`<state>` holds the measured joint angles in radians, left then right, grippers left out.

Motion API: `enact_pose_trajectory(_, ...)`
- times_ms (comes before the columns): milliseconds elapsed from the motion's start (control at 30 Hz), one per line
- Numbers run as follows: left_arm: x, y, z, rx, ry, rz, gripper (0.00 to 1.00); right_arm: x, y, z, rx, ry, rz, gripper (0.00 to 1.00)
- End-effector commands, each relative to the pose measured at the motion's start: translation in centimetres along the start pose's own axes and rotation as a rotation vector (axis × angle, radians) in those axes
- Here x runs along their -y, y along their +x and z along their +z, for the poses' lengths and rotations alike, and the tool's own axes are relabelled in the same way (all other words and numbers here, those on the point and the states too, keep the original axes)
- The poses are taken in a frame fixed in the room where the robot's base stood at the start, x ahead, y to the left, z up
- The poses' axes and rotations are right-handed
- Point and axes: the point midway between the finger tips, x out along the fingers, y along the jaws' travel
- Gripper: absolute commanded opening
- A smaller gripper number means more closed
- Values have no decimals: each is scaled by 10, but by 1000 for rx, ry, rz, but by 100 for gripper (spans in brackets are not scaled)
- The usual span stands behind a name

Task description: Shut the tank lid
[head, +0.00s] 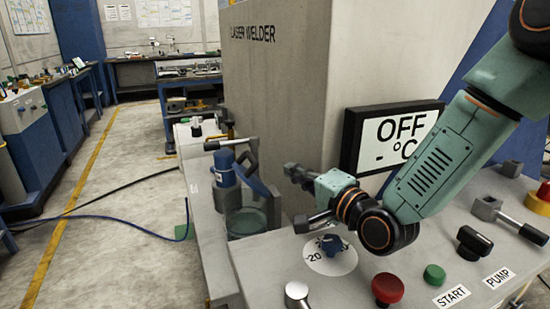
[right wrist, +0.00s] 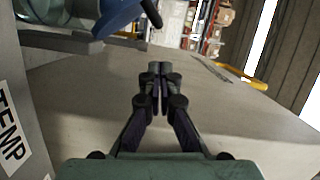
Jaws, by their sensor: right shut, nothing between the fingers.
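My right gripper (head: 293,171) reaches in from the right over the console, pointing left, with its fingers shut and empty. A round, greenish vessel (head: 246,222), which looks like the tank, stands left of the gripper at the console's edge. A blue cylindrical part (head: 225,168) with a dark handle rises above it; whether this is the lid or its mount, I cannot tell. The blue part also shows at the top of the right wrist view (right wrist: 118,16). My left gripper is not in view.
An OFF display (head: 395,137) stands behind my arm. A tall LASER WELDER cabinet (head: 280,70) rises behind. Floor at left is open, crossed by cables.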

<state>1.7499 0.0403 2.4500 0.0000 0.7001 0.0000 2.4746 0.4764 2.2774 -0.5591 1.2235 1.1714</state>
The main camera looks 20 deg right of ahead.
Motion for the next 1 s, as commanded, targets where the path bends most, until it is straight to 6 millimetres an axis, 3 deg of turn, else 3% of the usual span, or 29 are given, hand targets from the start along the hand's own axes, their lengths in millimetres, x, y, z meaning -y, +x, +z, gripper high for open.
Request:
enact_pose_trajectory(267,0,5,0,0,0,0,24,-1,22,7,10,7,4,0)
enact_pose_trajectory(700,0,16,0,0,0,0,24,-2,87,6,8,11,3,0)
enact_pose_trajectory(1000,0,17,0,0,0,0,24,-1,101,4,7,14,3,0)
